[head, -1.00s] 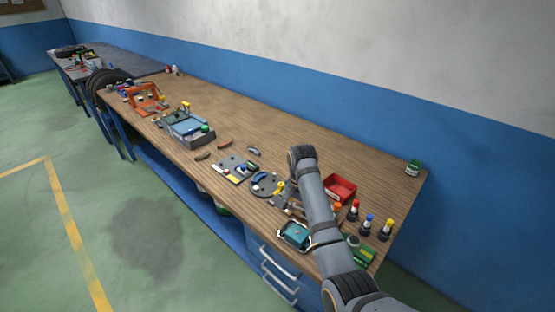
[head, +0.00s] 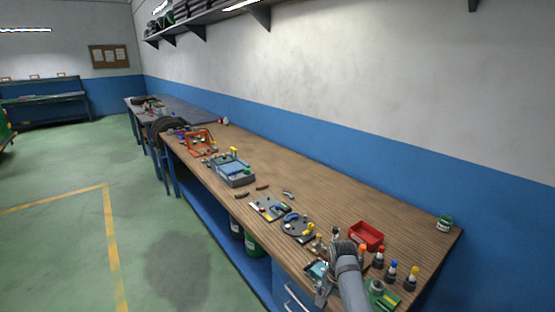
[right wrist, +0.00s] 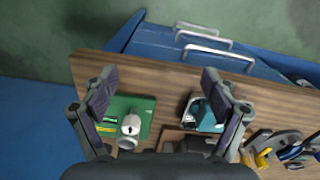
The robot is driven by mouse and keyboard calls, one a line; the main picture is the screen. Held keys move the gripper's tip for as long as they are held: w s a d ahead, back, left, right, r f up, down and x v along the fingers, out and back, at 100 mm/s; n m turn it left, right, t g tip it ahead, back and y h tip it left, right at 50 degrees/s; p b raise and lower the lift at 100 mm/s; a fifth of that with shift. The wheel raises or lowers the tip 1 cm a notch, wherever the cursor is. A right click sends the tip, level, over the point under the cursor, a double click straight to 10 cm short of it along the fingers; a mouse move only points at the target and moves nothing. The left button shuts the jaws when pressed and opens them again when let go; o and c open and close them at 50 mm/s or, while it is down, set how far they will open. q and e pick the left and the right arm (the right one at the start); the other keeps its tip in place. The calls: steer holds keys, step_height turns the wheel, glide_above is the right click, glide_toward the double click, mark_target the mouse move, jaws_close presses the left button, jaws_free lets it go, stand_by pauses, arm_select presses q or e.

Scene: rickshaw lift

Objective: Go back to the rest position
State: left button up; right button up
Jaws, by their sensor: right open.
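My right arm shows in the head view at the bottom right, with its gripper (head: 326,288) partly visible low at the bench's front edge. In the right wrist view the right gripper (right wrist: 158,95) is open, its two fingers wide apart with nothing between them. It is above the front edge of the wooden workbench (head: 285,185). My left gripper is in neither current view.
A red bin (head: 367,236) and several colour-capped bottles (head: 391,270) stand close to my right arm. A blue-grey tray (head: 233,174) and an orange rack (head: 199,142) sit farther along the bench. Blue drawers with handles (right wrist: 203,28) are below its edge.

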steer(key=s+d+f+n, duration=0.25)
steer(key=s+f, duration=0.75)
steer(key=f, duration=0.5)
steer(key=s+d+f+n, duration=0.25)
steer(key=s+f, duration=0.65)
steer(key=f, duration=0.6)
arm_select(q)
steer(key=shift+s+f+b, duration=0.55)
steer(key=shift+f+b, duration=0.15)
steer(key=shift+f, duration=0.05)
arm_select(e)
steer(key=s+d+f+n, duration=0.1)
steer(key=s+d+f, duration=0.1)
steer(key=s, duration=0.7)
steer(key=s+d+f+n, duration=0.1)
steer(key=s+d+f, duration=0.1)
steer(key=s+f, duration=0.3)
steer(key=s+d+f+n+t, duration=0.1)
steer(key=s+f, duration=0.3)
steer(key=s, duration=0.9)
steer(key=shift+s+d+n+h, duration=0.3)
steer(key=shift+d+n, duration=0.2)
steer(key=shift+d, duration=0.1)
